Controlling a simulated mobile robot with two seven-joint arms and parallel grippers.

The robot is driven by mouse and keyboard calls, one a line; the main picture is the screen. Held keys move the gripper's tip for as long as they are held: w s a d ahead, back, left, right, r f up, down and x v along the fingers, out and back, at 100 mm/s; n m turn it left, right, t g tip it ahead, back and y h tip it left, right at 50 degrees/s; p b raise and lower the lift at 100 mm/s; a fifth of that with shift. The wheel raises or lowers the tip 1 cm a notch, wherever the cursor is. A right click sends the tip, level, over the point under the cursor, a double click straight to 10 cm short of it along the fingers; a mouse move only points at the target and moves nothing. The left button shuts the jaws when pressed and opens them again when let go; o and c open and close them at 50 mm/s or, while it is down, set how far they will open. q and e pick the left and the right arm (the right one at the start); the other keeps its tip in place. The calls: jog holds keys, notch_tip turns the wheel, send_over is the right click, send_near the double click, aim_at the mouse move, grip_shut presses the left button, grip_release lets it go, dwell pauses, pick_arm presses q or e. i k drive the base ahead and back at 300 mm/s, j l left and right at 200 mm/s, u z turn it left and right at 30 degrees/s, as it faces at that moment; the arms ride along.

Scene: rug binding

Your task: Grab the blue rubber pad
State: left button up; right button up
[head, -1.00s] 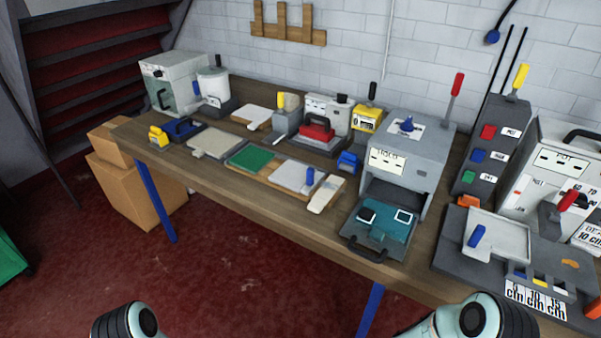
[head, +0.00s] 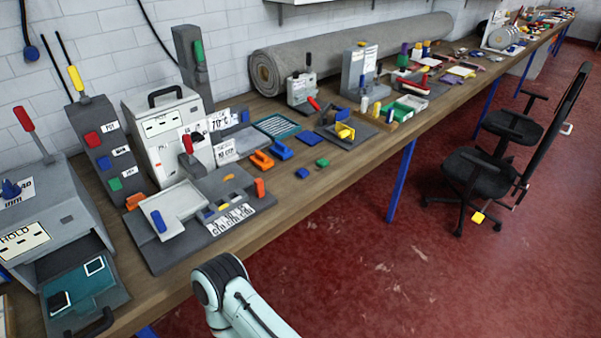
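A small flat blue piece (head: 302,173), which looks like the blue rubber pad, lies on the wooden workbench (head: 345,170) near its front edge. A similar small green piece (head: 322,163) lies just to its right. A blue block with a raised shape (head: 281,149) sits a little behind it. Neither of my grippers is in view. Only a pale rounded link of one of my arms shows at the bottom, well short of the blue piece.
A grey stamping station with a tray (head: 180,205) and orange clamps (head: 262,160) stand left of the blue piece. A rolled grey rug (head: 350,50) lies along the wall. Black office chairs (head: 480,170) stand on the red floor to the right.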

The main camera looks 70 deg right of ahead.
aim_at(302, 173)
jog(key=z, duration=2.5)
